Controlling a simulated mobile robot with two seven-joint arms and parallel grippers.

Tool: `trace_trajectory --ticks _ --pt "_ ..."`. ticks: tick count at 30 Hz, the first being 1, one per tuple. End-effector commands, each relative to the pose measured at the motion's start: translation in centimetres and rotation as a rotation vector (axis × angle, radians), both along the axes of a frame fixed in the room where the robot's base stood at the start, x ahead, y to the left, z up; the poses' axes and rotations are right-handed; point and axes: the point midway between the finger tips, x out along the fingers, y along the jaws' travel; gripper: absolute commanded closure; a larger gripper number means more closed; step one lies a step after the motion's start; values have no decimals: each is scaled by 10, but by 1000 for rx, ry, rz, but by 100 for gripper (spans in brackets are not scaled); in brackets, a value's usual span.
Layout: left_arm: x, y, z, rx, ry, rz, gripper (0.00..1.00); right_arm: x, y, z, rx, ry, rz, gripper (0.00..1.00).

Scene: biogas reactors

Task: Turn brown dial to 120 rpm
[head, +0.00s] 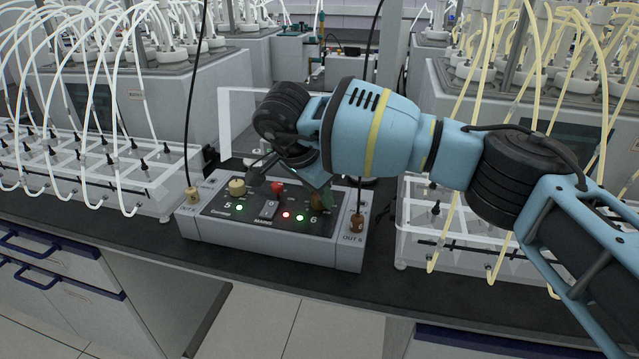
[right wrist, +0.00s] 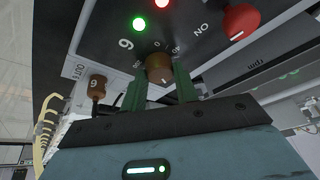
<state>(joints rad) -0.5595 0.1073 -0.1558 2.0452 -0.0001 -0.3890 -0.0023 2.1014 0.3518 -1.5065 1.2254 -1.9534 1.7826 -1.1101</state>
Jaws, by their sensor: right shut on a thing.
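The brown dial (right wrist: 158,68) sits on the control panel (right wrist: 105,40) beside a large "6", seen in the right wrist view. A pale mark shows on its face, but I cannot read the setting. My right gripper (right wrist: 159,88) is shut on the dial, one green finger on each side of it. In the head view the brown dial (head: 318,202) is at the right end of the grey control box (head: 290,250), partly hidden by my right gripper (head: 322,190). My left gripper is not in view.
A tan dial (head: 237,187) and a red knob (head: 278,188) stand on the same panel, with green and red lights lit. Black cables rise from the box's ends. White tube racks (head: 120,185) flank the box, with reactors behind. The bench front edge is clear.

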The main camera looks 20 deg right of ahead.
Motion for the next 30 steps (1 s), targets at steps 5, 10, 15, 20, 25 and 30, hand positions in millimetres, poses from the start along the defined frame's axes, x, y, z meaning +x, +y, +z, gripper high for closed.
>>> trace_trajectory --ticks 5,10,15,20,25,30 --pt "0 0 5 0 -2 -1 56 1 0 2 1 -4 -47 93" --pt "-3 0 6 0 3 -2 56 1 0 2 1 -5 -62 93" --pt "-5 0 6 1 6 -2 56 1 0 2 1 -5 -62 93" --pt "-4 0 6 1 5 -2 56 1 0 2 1 -5 -62 68" --pt "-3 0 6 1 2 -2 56 1 0 1 1 -3 -60 48" --pt "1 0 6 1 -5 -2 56 1 0 1 1 -2 -61 48"
